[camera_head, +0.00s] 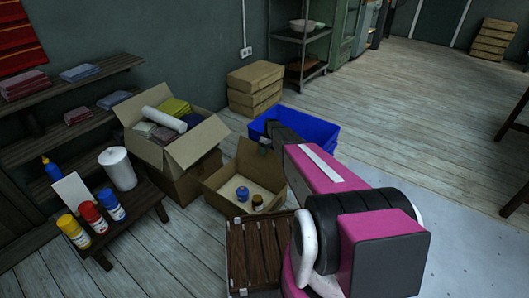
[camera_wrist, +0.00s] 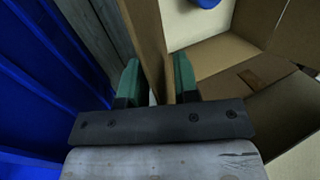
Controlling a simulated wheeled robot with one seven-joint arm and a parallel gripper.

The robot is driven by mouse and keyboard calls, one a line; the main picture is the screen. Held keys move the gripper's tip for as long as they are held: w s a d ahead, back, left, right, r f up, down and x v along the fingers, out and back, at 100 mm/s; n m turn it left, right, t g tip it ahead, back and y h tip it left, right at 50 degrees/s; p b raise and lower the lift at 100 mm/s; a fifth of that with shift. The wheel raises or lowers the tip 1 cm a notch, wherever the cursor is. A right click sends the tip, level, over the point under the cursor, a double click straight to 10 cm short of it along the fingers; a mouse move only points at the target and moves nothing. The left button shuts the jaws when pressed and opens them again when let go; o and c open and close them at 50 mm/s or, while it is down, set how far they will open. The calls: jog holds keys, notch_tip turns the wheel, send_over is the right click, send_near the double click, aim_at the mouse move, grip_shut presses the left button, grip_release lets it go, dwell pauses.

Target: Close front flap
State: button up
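An open cardboard box (camera_head: 226,204) stands on the floor in the middle of the head view, its flaps up or spread. A blue-lidded jar (camera_head: 242,194) and a small dark jar (camera_head: 257,202) are inside it. My gripper (camera_head: 265,146) is at the box's far edge, partly hidden by my arm. In the wrist view, the green fingers of my gripper (camera_wrist: 158,80) stand apart on either side of an upright cardboard panel (camera_wrist: 148,35). A narrow gap seems to show beside the panel. Which flap it is, I cannot tell.
A blue crate (camera_head: 313,133) is right behind the box and fills the left of the wrist view (camera_wrist: 30,100). A fuller carton (camera_head: 188,150) stands to the left. A slatted wooden crate (camera_head: 255,255) is in front. Open floor lies to the right.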

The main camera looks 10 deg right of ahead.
grip_shut()
jog(key=shift+s, duration=0.1)
